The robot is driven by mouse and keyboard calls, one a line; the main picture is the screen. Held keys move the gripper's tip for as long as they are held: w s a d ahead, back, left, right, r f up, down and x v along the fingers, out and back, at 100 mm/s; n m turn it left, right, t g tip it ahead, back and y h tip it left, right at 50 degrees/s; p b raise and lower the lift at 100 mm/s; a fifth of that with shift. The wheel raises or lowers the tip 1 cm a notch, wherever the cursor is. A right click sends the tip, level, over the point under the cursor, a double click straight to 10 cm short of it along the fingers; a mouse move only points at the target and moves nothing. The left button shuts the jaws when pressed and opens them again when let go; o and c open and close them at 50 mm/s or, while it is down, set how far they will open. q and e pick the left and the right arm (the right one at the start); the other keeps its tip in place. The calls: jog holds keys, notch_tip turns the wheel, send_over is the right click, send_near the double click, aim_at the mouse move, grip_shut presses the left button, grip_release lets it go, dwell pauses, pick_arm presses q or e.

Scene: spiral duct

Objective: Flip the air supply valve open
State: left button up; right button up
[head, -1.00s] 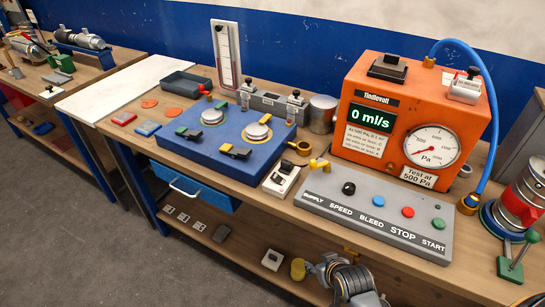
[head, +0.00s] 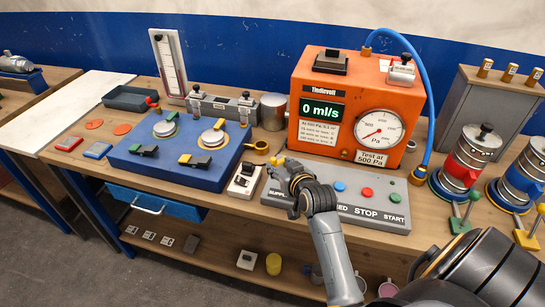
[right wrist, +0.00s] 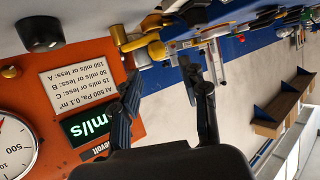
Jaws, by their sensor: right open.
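The air supply valve (head: 277,161) is a small yellow-brass fitting at the left end of the grey control panel (head: 390,216). My right gripper (head: 289,174) is over that end of the panel and hides part of the valve and the lettering. In the right wrist view, which is upside down, the brass valve with its yellow handle (right wrist: 135,36) lies beyond the spread fingertips of the right gripper (right wrist: 160,74). The fingers are open with nothing between them, and I cannot tell whether they touch the handle. My left gripper is not in view.
The orange test box (head: 316,75) stands behind the panel, its display reading 0 ml/s. A blue hose (head: 425,95) runs down its right side. A blue fixture (head: 180,165) lies left, a small white device (head: 243,180) beside the panel. The black knob (right wrist: 40,32) is near the gripper.

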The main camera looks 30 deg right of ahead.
aim_at(274, 160)
jog(key=x, duration=0.6)
jog(key=shift+w+d+f+p, duration=0.15)
jog(key=shift+w+d+p, duration=0.05)
jog(key=shift+w+p, duration=0.15)
jog(key=shift+s, duration=0.1)
grip_shut()
